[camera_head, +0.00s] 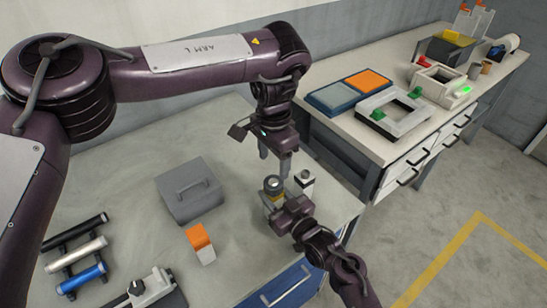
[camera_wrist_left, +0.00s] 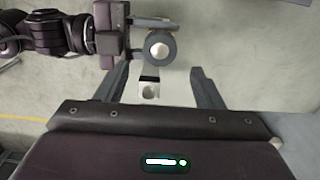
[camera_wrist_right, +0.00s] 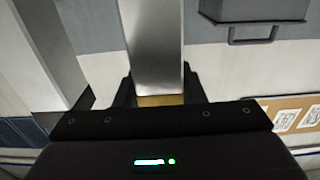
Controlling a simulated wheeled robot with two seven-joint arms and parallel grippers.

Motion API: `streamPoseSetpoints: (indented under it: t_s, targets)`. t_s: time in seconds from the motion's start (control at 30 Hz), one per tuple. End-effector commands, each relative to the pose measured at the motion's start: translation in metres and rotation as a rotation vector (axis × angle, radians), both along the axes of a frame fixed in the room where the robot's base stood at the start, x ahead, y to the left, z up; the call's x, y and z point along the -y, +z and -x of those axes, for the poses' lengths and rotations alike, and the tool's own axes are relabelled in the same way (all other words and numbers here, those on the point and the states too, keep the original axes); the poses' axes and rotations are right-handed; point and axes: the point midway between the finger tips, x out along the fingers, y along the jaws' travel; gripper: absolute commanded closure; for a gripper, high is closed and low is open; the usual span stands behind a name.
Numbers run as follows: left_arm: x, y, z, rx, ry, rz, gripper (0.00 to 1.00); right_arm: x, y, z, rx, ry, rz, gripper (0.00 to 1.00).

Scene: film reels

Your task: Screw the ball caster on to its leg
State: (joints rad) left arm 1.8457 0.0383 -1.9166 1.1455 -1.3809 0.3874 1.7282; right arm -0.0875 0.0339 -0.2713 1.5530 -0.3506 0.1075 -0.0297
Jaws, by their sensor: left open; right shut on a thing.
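The ball caster (camera_head: 273,182) is a dark ring with a silver ball facing up; it also shows in the left wrist view (camera_wrist_left: 160,48). It sits on top of the upright leg, a silver post with a yellow band at its end, seen in the right wrist view (camera_wrist_right: 152,45). My right gripper (camera_head: 280,204) is shut on the leg around the yellow band, just below the caster. My left gripper (camera_head: 274,160) points down, open and empty, just above the caster. In the left wrist view the caster lies beyond the line between its fingertips. The thread is hidden.
A small pale block with a dark round top (camera_head: 304,180) stands close beside the leg. A grey box with a handle (camera_head: 188,190), an orange-and-white block (camera_head: 200,243) and a rack of cylinders (camera_head: 77,255) occupy the table's left. A second bench (camera_head: 440,120) stands behind, right.

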Motion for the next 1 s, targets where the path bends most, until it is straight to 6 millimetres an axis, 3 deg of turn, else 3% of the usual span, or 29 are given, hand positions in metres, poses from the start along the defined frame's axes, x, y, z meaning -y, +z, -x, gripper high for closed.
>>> streamPoseSetpoints:
  t_s: [0.27, 0.7, 1.0]
  targets:
    - [0.000, -0.003, 0.000, -0.001, -0.003, 0.000, 0.38, 0.000, 0.000, 0.000, 0.000, 0.000, 0.000, 1.00]
    - [0.000, -0.063, 0.000, -0.002, -0.004, -0.001, 0.38, 0.000, 0.000, 0.000, 0.000, 0.000, 0.000, 1.00]
    - [-0.001, -0.080, 0.000, -0.001, -0.003, -0.001, 0.38, 0.000, 0.000, 0.000, 0.000, 0.000, 0.000, 1.00]
